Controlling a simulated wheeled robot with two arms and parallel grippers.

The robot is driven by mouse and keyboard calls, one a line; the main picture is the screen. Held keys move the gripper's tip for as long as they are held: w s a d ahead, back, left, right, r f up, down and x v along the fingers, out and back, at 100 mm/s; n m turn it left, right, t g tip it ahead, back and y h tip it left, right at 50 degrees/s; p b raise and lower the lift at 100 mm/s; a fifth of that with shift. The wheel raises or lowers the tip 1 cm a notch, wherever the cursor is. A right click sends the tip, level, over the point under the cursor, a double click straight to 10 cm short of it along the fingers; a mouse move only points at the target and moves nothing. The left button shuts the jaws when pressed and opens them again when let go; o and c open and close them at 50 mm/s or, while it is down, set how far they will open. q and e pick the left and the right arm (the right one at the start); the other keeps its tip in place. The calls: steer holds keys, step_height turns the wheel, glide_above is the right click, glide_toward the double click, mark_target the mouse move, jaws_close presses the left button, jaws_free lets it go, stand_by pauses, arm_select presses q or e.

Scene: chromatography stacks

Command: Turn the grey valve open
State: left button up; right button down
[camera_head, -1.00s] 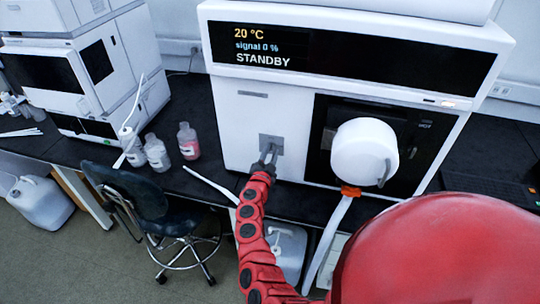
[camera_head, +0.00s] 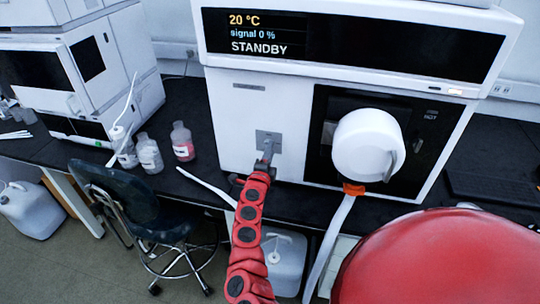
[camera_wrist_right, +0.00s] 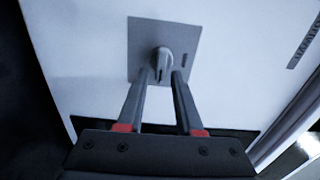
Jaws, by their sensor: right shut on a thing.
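The grey valve is a small rounded knob (camera_wrist_right: 162,58) on a square grey plate (camera_wrist_right: 140,35) in the right wrist view. The plate (camera_head: 262,136) also shows low on the white front of the instrument in the head view. My right gripper (camera_wrist_right: 164,75) is shut on the knob, one finger on either side of it. In the head view, my right gripper (camera_head: 266,155) reaches up to the plate and covers most of the knob. The knob's exact turn angle is hard to tell. My left gripper is not in view.
The white instrument (camera_head: 240,105) shows "STANDBY" and "signal 0 %". A round white cover (camera_head: 367,145) sits on its dark panel to the right. Several bottles (camera_head: 150,153) stand on the black bench to the left. A white tube (camera_head: 205,185) lies at the bench edge. A chair (camera_head: 122,200) stands in front.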

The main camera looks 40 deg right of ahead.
steer(key=shift+a+f, duration=0.1)
stand_by(0.3)
steer(key=c, duration=0.9)
jaws_free()
steer(key=b+v, duration=0.2)
steer(key=v, duration=1.5)
steer(key=shift+a+b, duration=0.2)
steer(key=shift+b, duration=0.2)
steer(key=shift+s, duration=0.1)
